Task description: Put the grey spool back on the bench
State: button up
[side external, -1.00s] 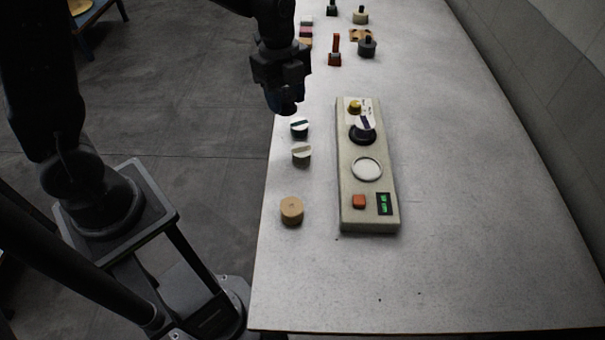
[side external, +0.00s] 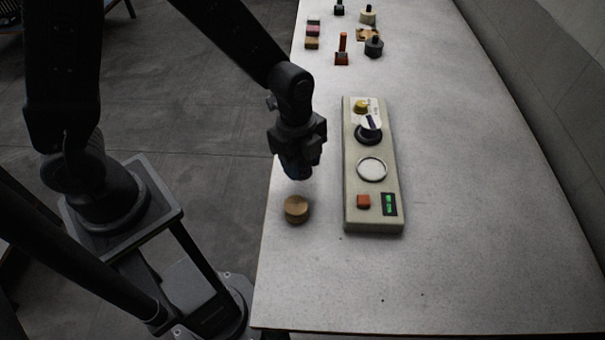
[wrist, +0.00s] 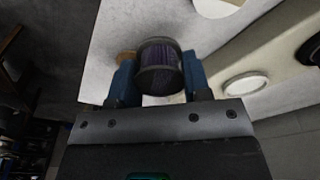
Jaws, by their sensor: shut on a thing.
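The grey spool (wrist: 160,68) is held between the two blue fingers of my gripper (wrist: 158,80) in the wrist view. It has dark grey rims and a ribbed, purplish-grey middle. In the side view my gripper (side external: 299,174) points down over the bench's left part, just beyond a tan round block. The spool is hard to make out in that view. The bench (side external: 460,200) is a long light-grey top, and the gripper appears to be above it.
The tan round block (side external: 297,209) stands just in front of my gripper. A cream panel (side external: 352,185) with a yellow knob, a white-topped dial, a round pad, a red button and a green display lies to the right. Several small objects stand at the back. The bench's right side is clear.

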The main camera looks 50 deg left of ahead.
aim_at(302, 186)
jog(key=shift+d+f, duration=0.2)
jog(key=shift+f, duration=1.95)
jog(key=shift+f, duration=0.1)
jog(key=o, duration=1)
jog(key=shift+c, duration=0.2)
